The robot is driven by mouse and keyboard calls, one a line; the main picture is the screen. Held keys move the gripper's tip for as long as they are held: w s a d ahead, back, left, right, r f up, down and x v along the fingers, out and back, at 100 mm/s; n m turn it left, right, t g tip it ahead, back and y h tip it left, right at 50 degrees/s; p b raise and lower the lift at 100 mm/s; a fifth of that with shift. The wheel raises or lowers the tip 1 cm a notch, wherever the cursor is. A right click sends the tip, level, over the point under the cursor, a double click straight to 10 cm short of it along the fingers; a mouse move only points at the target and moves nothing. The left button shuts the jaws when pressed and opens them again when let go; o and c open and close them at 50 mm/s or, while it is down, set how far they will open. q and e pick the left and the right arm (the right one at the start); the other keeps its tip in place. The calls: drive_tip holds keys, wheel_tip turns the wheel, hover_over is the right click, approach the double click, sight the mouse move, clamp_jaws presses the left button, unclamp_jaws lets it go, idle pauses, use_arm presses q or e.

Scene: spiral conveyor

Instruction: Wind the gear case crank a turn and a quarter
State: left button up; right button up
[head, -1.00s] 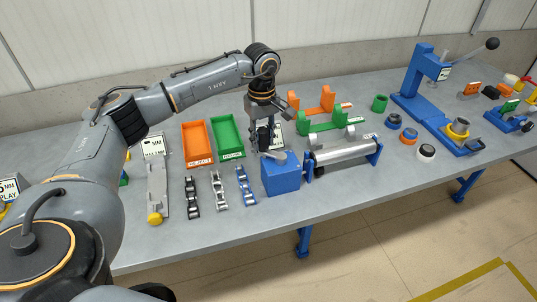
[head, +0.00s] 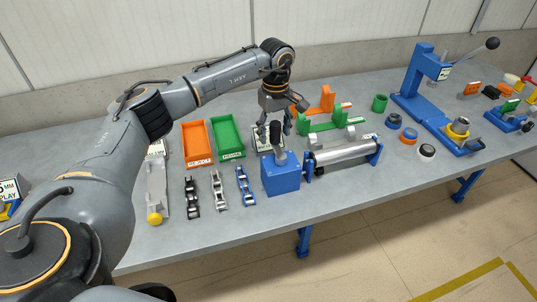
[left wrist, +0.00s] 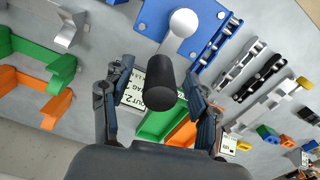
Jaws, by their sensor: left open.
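The gear case is a blue box (head: 280,177) near the front edge of the bench. Its crank has a grey arm (head: 281,158) on top and an upright black handle (head: 276,132) at the arm's end, toward the back of the bench. My left gripper (head: 275,124) is open above and around the handle, pointing down. In the left wrist view the black handle (left wrist: 160,88) stands between the two spread fingers, with a gap visible on each side. The crank's round pale hub (left wrist: 183,22) sits on the blue box. My right gripper is not in view.
A silver roller (head: 340,152) on blue brackets adjoins the case on the right. Green (head: 230,137) and orange (head: 197,143) trays lie behind left, and chain pieces (head: 219,190) in front of them. Green and orange cradles (head: 325,122) stand behind the roller. A blue press (head: 425,85) stands farther right.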

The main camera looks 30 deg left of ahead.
use_arm(q)
drive_tip(key=shift+r+p, duration=2.2)
drive_tip(key=shift+r, duration=1.35)
